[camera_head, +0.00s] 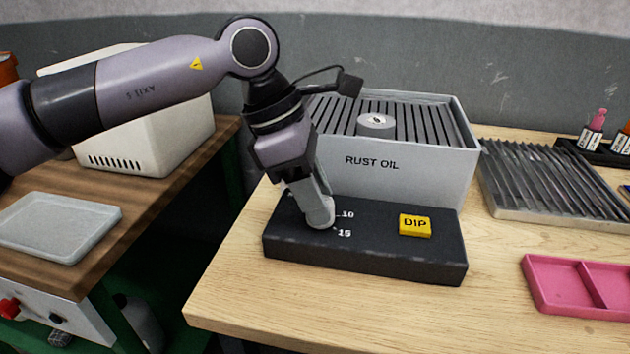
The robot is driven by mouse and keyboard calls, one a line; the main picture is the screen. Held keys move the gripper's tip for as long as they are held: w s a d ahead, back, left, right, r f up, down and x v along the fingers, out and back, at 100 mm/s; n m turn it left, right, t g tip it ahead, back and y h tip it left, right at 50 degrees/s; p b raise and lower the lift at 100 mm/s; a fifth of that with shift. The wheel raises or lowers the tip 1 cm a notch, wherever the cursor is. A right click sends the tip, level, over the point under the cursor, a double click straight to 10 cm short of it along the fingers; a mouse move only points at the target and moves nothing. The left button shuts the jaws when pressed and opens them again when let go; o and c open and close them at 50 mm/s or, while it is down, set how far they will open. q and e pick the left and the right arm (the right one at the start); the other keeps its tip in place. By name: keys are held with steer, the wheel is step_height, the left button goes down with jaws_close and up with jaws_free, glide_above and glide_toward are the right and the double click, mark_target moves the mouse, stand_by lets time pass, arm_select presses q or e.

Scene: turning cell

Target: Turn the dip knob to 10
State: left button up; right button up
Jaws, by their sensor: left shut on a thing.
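The black dip control box (365,262) sits on the light wooden table in front of the grey RUST OIL tank (400,170). Its top shows the white marks 10 and 15 and a yellow DIP button (415,225). My left gripper (320,215) reaches down from above onto the left part of the box, beside these marks. It is shut on the dip knob, which its fingers almost wholly cover. The knob's pointer and the other marks are hidden, so I cannot tell its setting. My right gripper is not in view.
A grey grooved tray (495,190) lies right of the tank, and a pink divided tray (577,283) is at the front right. Small bottles (593,130) stand at the back right. A pale tray (60,225) lies on the left bench. Bare table lies in front of the box.

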arm_select(q)
steer(key=shift+r+m+g+p, duration=0.1)
steer(key=shift+m+g+p, duration=0.25)
steer(key=shift+m, duration=0.85)
steer(key=o, duration=1)
steer(key=shift+o, duration=0.2)
steer(key=v, duration=0.7)
steer(key=shift+p, duration=0.3)
